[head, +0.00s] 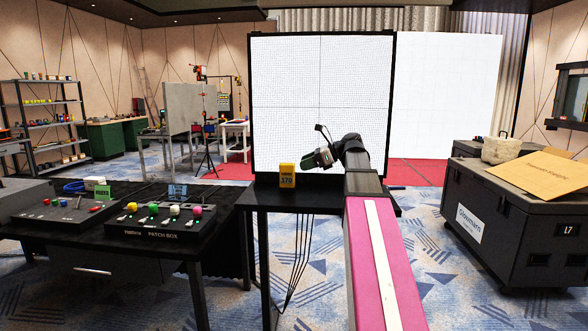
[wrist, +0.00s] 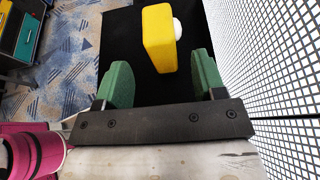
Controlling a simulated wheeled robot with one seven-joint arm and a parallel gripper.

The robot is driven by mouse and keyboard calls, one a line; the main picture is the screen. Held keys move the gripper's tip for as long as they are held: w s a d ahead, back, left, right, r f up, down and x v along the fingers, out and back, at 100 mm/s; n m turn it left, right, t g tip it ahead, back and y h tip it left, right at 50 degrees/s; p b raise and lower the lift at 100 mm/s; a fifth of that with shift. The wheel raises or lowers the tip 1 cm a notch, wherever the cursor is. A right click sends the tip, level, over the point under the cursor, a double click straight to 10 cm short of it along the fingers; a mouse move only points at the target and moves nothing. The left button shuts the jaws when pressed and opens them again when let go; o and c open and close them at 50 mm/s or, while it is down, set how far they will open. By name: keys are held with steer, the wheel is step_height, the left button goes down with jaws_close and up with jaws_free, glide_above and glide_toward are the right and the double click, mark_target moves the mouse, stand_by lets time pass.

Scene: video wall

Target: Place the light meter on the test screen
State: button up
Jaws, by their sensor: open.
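The light meter is a yellow block (head: 287,175) standing upright on a small black table (head: 262,197) in front of the test screen (head: 320,95), a white gridded panel in a black frame. In the wrist view the yellow meter (wrist: 158,38) has a white dome on its right side. My gripper (head: 307,163) is just right of the meter, close to the screen. Its two green fingers (wrist: 161,78) are open and empty. The meter stands beyond the fingertips, roughly in line with the gap, apart from them.
The gridded screen surface (wrist: 285,60) runs close along my gripper's right side in the wrist view. A patch box (head: 160,228) with coloured knobs sits on the black table at left. A dark case (head: 515,215) stands at right. A second white panel (head: 445,95) is behind.

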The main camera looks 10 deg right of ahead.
steer(key=shift+v, duration=2.2)
